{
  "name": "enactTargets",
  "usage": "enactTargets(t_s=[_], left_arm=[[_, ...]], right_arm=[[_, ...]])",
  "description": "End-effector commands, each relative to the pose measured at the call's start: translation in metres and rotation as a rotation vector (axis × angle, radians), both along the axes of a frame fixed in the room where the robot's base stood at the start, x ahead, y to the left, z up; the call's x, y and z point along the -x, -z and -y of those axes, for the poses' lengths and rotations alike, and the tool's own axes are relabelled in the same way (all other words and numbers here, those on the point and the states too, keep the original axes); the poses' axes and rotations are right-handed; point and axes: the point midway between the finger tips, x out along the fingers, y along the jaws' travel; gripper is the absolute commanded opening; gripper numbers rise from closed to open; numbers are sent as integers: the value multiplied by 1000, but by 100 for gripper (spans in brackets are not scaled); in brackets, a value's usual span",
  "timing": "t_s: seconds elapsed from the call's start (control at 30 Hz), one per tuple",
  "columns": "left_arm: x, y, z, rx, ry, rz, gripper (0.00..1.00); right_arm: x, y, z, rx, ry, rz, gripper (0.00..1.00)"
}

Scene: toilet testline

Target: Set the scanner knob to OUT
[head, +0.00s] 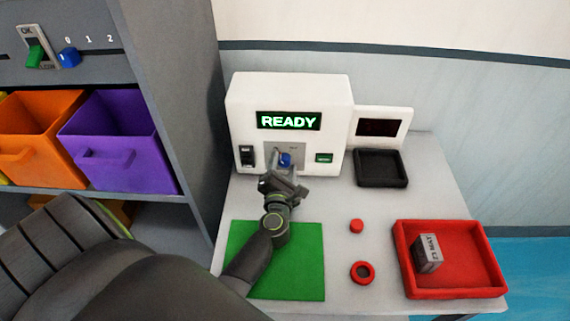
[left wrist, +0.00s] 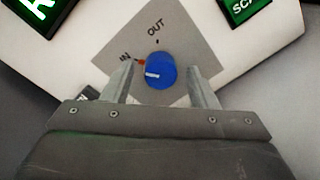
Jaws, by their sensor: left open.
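The scanner (head: 290,95) is a white box on the table with a lit READY display. Its blue knob (head: 285,159) is on a grey plate on the front. In the left wrist view the knob (left wrist: 161,70) has a white mark on its left side, nearer the IN label (left wrist: 125,57) than the OUT label (left wrist: 156,27) above. My left gripper (left wrist: 158,76) is open, one finger on each side of the knob, with visible gaps to it in the picture. In the head view the left gripper (head: 280,168) is in front of the knob. My right gripper is not in view.
A black tray (head: 381,183) is right of the scanner. A red tray (head: 455,289) holds a small grey box (head: 428,253). A green mat (head: 305,275), a red cap (head: 356,226) and a red ring (head: 362,284) are on the table. A shelf with an orange bin (head: 35,117) and a purple bin (head: 120,160) stands left.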

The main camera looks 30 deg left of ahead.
Motion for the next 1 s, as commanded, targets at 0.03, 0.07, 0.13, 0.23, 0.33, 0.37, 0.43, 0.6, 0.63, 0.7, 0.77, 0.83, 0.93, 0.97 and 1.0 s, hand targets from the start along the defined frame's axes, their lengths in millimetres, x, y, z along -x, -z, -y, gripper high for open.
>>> enactTargets(t_s=[0.03,0.07,0.13,0.23,0.33,0.37,0.43,0.6,0.63,0.7,0.77,0.83,0.93,0.97,1.0], left_arm=[[0,0,0,0,0,0,53],[0,0,0,0,0,0,53],[0,0,0,0,0,0,44],[0,0,0,0,0,0,30],[0,0,0,0,1,1,17],[0,0,0,0,1,1,14],[0,0,0,0,1,1,8],[0,-1,0,-10,1,-6,8],[0,-1,0,-15,1,-9,8],[0,-2,0,-31,1,-19,8],[0,-3,0,-50,1,-31,8],[0,-4,0,-82,1,-51,8],[-1,-5,1,-138,1,-86,8],[-1,-5,1,-158,1,-98,8],[-1,-6,1,-186,1,-115,8]], right_arm=[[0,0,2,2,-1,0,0],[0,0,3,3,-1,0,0],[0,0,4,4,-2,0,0],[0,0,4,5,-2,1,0],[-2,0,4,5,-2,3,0],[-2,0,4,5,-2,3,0],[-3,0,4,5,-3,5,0],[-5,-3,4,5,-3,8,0],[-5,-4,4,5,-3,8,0],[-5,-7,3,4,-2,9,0],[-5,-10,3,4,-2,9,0],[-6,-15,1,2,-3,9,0],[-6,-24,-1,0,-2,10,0],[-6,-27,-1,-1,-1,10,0],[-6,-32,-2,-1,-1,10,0]])
